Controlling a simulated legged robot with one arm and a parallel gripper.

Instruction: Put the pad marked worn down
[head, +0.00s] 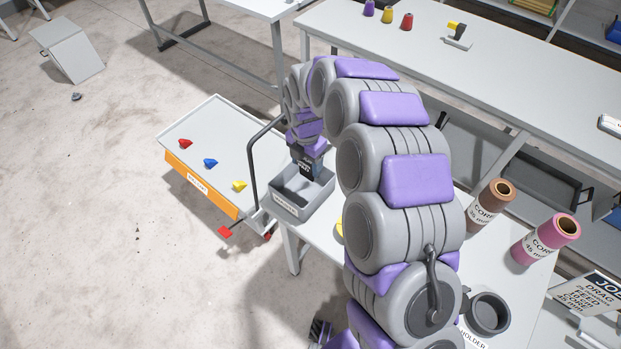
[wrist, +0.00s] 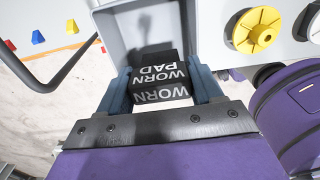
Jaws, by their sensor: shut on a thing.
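The black pad marked WORN PAD (wrist: 160,78) is held between the two blue-grey fingers of my gripper (wrist: 163,88) in the wrist view. In the head view my gripper (head: 308,172) is above a grey open bin (head: 302,205), with the dark pad at its end. The bin has a white label on its front that I cannot read surely. The bin's wall also shows behind the pad in the wrist view (wrist: 108,35). I cannot tell how far the pad is above the bin's floor.
A cart (head: 215,140) with red, blue and yellow pieces stands left of the bin, its handle close by. A yellow wheel-like part (wrist: 255,30) lies right of the bin. Cores (head: 491,203) stand on the table at right, with a round holder (head: 487,312) nearer.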

